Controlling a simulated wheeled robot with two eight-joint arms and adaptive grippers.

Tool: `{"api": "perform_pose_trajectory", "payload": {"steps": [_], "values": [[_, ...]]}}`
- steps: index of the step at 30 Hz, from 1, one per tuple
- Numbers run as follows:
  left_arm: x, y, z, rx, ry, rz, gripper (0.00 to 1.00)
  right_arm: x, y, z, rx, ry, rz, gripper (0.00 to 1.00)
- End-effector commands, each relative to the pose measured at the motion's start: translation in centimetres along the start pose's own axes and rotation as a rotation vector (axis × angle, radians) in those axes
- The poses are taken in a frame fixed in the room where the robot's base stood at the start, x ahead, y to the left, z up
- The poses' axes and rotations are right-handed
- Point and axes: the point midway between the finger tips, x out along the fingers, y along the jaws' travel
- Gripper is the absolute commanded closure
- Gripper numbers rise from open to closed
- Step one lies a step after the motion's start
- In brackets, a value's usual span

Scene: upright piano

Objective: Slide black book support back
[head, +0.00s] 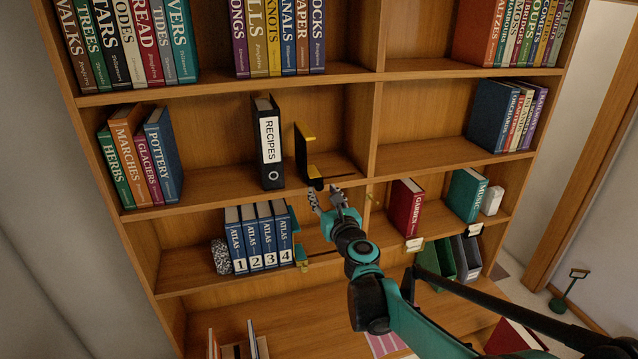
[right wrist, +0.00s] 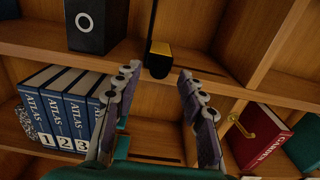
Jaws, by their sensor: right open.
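The black book support (head: 302,153), an upright black panel with yellow trim, stands on the second shelf to the right of the black RECIPES binder (head: 270,140), with a gap between them. In the right wrist view its black and yellow front end (right wrist: 158,60) shows at the shelf's front edge. My right gripper (head: 326,196) is open and empty, just in front of and below that end. In the right wrist view its fingers (right wrist: 158,76) spread either side of the support's end, apart from it. My left gripper is not in view.
Below, numbered ATLAS books (head: 255,244) stand beside a teal support (head: 294,224). A red GARDEN book (head: 405,207) stands right of the vertical divider (head: 372,130). The shelf between the black support and the divider is free. The shelf front edge lies close to my right fingers.

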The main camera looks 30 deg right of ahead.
Motion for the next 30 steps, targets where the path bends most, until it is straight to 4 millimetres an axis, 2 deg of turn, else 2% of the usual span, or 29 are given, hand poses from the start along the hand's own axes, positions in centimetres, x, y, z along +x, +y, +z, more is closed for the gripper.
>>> {"api": "perform_pose_trajectory", "payload": {"steps": [3, 7, 12, 18, 19, 23, 24, 28, 30], "values": [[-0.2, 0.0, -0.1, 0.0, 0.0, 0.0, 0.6, 2.0, 0.1, 0.1, -0.002, 0.0, 0.002, 0.59], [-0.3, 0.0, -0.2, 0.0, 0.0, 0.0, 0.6, 3.5, 0.1, 0.1, -0.003, 0.0, 0.002, 0.59], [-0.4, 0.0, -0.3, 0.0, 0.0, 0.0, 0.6, 4.3, 0.1, 0.0, -0.003, 0.0, 0.002, 0.59], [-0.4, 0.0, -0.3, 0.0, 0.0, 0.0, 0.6, 4.3, 0.1, 0.0, -0.004, 0.0, 0.002, 0.59], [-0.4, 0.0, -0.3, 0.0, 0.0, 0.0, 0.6, 4.3, 0.1, 0.0, -0.004, 0.0, 0.002, 0.62], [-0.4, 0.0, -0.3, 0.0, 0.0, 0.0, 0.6, 4.3, 0.1, 0.0, -0.004, 0.0, 0.002, 0.96], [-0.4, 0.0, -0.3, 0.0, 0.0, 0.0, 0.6, 4.3, 0.1, 0.0, -0.004, 0.0, 0.002, 1.0], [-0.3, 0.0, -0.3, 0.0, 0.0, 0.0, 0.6, 4.3, -0.1, 0.0, -0.004, 0.0, 0.002, 1.0], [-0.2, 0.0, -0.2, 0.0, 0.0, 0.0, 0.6, 4.3, -0.9, 0.0, -0.004, 0.0, -0.002, 1.0]]}}
